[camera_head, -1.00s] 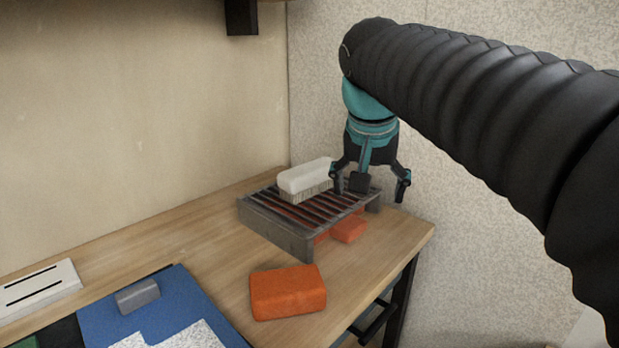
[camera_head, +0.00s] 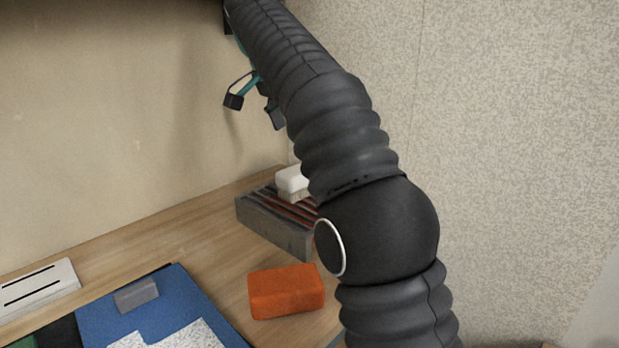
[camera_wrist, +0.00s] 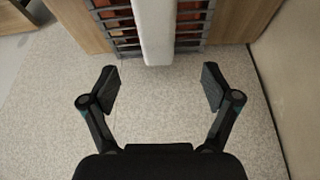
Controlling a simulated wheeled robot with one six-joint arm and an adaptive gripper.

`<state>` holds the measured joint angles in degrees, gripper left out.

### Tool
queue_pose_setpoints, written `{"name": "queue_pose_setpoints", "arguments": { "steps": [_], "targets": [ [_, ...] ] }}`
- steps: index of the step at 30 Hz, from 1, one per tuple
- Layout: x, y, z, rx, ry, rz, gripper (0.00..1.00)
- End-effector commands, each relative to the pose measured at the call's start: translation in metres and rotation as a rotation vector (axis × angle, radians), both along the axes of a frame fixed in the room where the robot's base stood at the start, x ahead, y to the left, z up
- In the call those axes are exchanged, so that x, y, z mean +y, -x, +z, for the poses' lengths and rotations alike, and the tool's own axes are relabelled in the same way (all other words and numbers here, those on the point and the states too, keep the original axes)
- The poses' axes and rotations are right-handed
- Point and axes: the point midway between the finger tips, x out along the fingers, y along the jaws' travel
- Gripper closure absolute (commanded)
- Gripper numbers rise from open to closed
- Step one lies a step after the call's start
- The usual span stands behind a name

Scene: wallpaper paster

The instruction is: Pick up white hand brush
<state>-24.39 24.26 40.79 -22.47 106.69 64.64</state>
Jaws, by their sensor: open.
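The white hand brush (camera_head: 292,182) lies on a dark slatted rack (camera_head: 262,228) at the back of the wooden bench, bristles down. My arm hides its right part in the head view. In the wrist view the brush (camera_wrist: 156,30) shows as a long white bar across the slats, ahead of and between my fingers, cut off by the top edge. My gripper (camera_head: 254,108) is raised above and to the left of the brush in the head view. In the wrist view my gripper (camera_wrist: 160,88) is open, with nothing between its fingers and the brush apart from them.
An orange block (camera_head: 287,291) lies on the bench in front of the rack. A blue sheet (camera_head: 185,305) with a small grey block (camera_head: 136,295) is at the front left, beside a white slotted piece (camera_head: 38,288). Walls stand behind and to the right.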

Motion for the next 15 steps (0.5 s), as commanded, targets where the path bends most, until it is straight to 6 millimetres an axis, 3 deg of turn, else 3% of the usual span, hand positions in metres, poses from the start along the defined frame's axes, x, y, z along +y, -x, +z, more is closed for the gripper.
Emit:
{"name": "queue_pose_setpoints", "arguments": {
  "steps": [15],
  "targets": [
    [-0.021,-0.016,-0.066,0.001,0.000,0.001,0.12]
  ]
}}
